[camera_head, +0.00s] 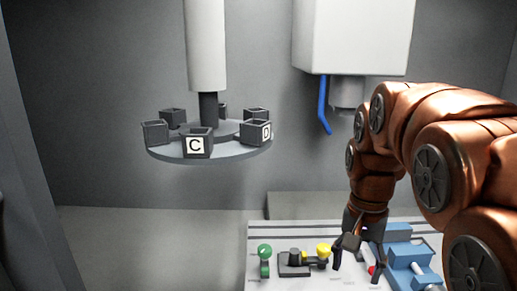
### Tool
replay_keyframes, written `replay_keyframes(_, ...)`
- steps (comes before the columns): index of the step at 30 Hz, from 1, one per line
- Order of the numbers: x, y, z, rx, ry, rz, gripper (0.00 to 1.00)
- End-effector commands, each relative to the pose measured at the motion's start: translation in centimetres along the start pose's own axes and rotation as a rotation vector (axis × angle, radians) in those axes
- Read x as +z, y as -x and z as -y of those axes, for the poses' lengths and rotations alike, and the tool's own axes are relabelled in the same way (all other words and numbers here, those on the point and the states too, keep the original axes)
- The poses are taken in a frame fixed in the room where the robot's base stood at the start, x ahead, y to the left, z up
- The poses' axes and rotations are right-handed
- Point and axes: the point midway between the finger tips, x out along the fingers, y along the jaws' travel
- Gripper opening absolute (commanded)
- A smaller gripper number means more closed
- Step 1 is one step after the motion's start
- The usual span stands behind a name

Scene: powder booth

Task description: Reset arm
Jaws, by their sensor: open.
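My copper-coloured arm comes in from the right and bends down in the camera_head view. My gripper (357,264) points down over the panel (325,232) with its dark fingers spread apart. It is open, and no object shows held between the fingers. A small red part (371,269) shows just beside the right finger. The gripper hides part of the panel behind it. I cannot tell whether the fingers touch anything.
On the panel are a green knob (264,251), a yellow knob (323,250), a dark block (294,265) and a blue fixture (408,257). A round carousel (220,152) with several dark cups hangs behind. A white box (353,35) has a blue lever (323,105).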

Motion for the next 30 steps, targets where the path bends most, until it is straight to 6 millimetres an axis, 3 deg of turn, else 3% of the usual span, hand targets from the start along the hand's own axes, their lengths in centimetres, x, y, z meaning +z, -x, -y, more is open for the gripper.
replay_keyframes(21, 15.3, -10.8, -9.2, 0.03, 0.487, 0.081, 0.64)
replay_keyframes(30, 17.2, -12.6, -10.4, 0.035, 0.565, 0.087, 0.64)
